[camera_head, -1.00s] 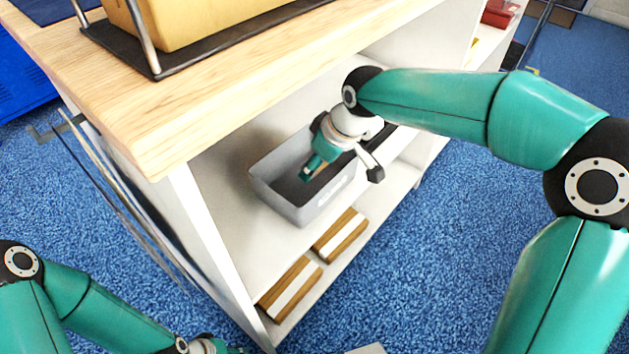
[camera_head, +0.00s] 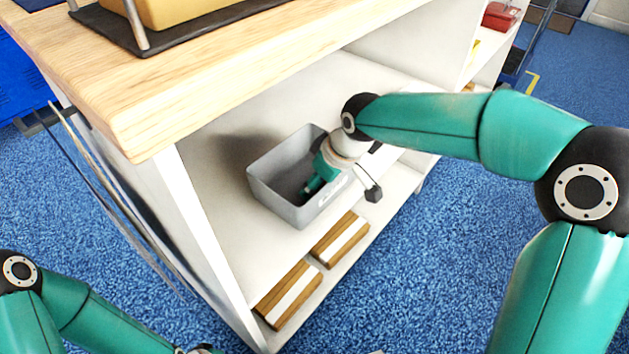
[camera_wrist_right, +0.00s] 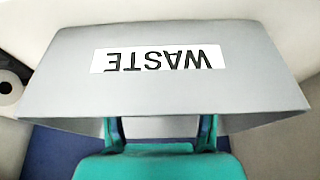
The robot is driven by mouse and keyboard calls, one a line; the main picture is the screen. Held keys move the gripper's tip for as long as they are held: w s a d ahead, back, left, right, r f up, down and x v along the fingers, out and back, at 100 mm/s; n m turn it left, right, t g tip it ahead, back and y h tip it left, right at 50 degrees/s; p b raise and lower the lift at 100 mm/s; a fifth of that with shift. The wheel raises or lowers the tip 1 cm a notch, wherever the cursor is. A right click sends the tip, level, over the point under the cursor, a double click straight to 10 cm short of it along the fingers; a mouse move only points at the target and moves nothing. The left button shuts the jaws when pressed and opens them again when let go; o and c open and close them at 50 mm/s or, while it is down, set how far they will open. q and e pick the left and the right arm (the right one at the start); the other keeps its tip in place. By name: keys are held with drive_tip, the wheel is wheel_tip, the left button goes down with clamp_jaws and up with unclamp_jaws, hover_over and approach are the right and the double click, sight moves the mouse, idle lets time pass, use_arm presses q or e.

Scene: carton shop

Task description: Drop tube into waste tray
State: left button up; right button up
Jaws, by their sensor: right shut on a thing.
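The waste tray (camera_head: 312,212) is a grey open bin on the upper shelf under the wooden top. Its front wall (camera_wrist_right: 60,85) fills the right wrist view, with an upside-down WASTE label (camera_wrist_right: 158,58). My right gripper (camera_head: 308,190) points down into the tray from the right. In the right wrist view its two fingers (camera_wrist_right: 161,130) pass behind the label wall's rim, so their tips are hidden. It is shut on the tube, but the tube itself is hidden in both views. My left arm enters at the lower left, and its gripper is cut off by the bottom edge.
Brown boxes with white stripes (camera_head: 340,240) lie on the low shelf below the tray. The wooden top (camera_head: 200,85) overhangs the shelves and carries a black rack (camera_head: 170,38). A white side panel (camera_head: 205,235) stands left of the tray.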

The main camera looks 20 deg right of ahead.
drive_tip(key=o, duration=0.8)
drive_tip(key=shift+r+p, duration=0.4)
drive_tip(key=shift+r, duration=0.1)
drive_tip(key=p+v, duration=0.4)
drive_tip(key=v, duration=0.8)
drive_tip(key=shift+r+p, duration=0.1)
drive_tip(key=shift+p, duration=0.25)
